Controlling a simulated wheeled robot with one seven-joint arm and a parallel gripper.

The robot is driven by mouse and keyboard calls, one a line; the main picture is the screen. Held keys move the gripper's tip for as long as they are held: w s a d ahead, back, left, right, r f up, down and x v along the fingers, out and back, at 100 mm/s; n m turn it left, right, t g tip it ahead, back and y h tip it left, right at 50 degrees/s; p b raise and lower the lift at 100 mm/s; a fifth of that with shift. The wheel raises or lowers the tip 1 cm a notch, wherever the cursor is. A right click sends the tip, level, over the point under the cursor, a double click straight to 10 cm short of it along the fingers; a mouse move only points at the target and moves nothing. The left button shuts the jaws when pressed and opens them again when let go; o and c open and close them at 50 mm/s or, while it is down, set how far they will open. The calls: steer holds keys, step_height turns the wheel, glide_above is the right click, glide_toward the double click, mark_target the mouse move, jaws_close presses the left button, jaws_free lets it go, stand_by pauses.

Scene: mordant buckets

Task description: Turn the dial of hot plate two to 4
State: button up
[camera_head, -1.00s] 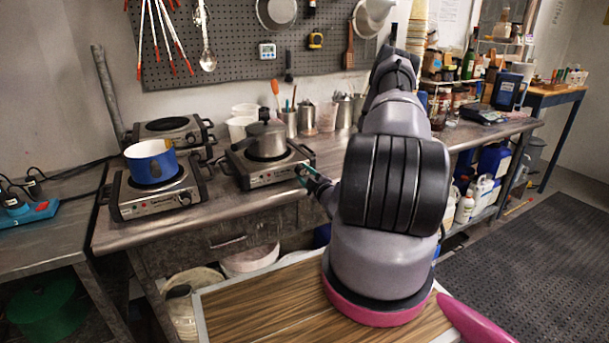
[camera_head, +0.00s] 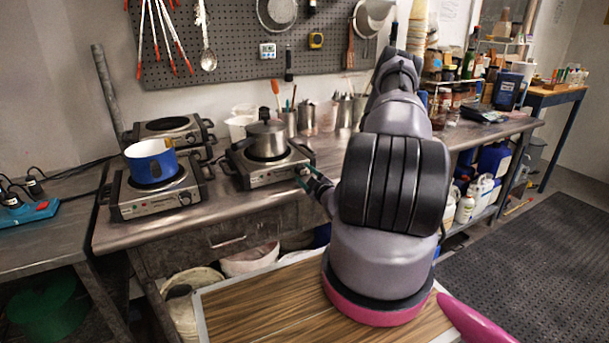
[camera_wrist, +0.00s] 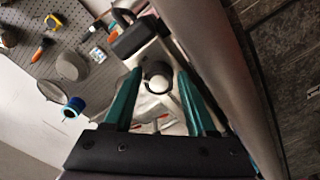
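Three hot plates stand on the steel bench. The right one (camera_head: 285,174) carries a metal pot (camera_head: 267,138), the front left one (camera_head: 150,207) carries a blue pot (camera_head: 151,160), and the back left one (camera_head: 172,128) is bare. I cannot read which is numbered two. My gripper (camera_head: 303,178) is at the front right corner of the right hot plate. In the wrist view its teal fingers (camera_wrist: 159,73) are apart, with a round pale dial (camera_wrist: 158,75) between the tips and gaps visible at both sides. The dial's numbers are not legible, and the head view hides this dial.
Cups and tool pots (camera_head: 308,117) stand behind the right hot plate. A pegboard (camera_head: 230,45) with hanging tools is on the wall. Bottles (camera_head: 465,207) and bins are below the bench. The bench front edge lies close below my gripper.

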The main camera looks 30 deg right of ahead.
steer(key=shift+o, duration=0.6)
steer(key=s, duration=1)
steer(key=shift+s+d, duration=0.15)
steer(key=shift+s, duration=0.25)
